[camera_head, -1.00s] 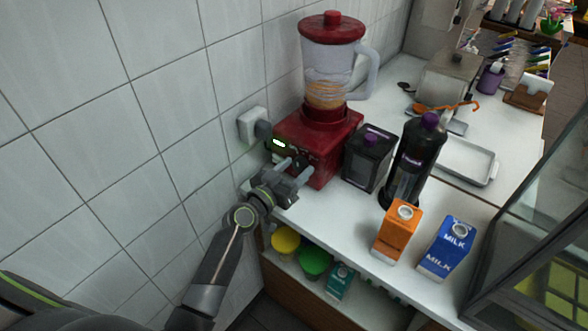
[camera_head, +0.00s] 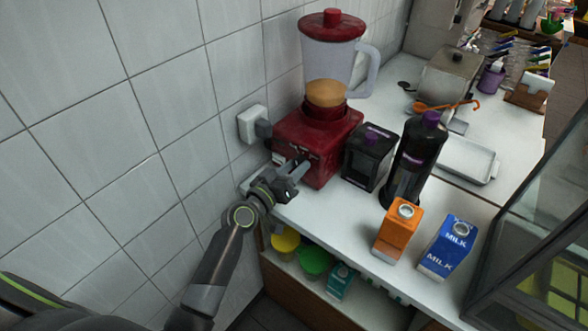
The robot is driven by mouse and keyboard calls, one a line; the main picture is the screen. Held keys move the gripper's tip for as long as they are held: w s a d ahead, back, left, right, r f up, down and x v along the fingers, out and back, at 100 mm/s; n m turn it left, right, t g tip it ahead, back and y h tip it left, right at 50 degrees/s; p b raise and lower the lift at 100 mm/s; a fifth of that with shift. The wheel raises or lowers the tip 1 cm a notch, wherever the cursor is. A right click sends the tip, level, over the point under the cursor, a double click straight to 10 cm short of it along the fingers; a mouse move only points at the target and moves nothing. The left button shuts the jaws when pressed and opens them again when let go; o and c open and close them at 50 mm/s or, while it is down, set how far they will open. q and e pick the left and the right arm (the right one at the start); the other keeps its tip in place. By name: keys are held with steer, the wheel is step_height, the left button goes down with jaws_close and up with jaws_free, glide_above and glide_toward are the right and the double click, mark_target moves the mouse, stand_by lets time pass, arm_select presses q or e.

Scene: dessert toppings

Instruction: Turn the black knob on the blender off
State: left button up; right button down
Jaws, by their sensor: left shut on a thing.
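The blender has a red base (camera_head: 322,150), a clear jar (camera_head: 330,68) with a grey handle, and a red lid (camera_head: 331,25). It stands on the white counter against the tiled wall. Tan liquid lies settled in the bottom of the jar. My left gripper (camera_head: 296,167) is at the front face of the base, its fingers shut on the black knob. The fingers mostly hide the knob, so its angle cannot be read. No green light shows on the base. My right gripper is not in view.
A white wall socket with a plug (camera_head: 252,125) is left of the blender. A black container (camera_head: 368,158), a dark bottle (camera_head: 416,160), an orange carton (camera_head: 398,231) and a blue milk carton (camera_head: 446,247) stand to the right. Yellow (camera_head: 285,243) and green (camera_head: 316,262) tubs sit on the shelf below.

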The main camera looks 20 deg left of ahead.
arm_select(q)
steer(key=shift+n, duration=2.2)
steer(key=o, duration=1)
steer(key=shift+s, duration=0.1)
steer(key=shift+b+v, duration=1.85)
steer(key=shift+v, duration=6.85)
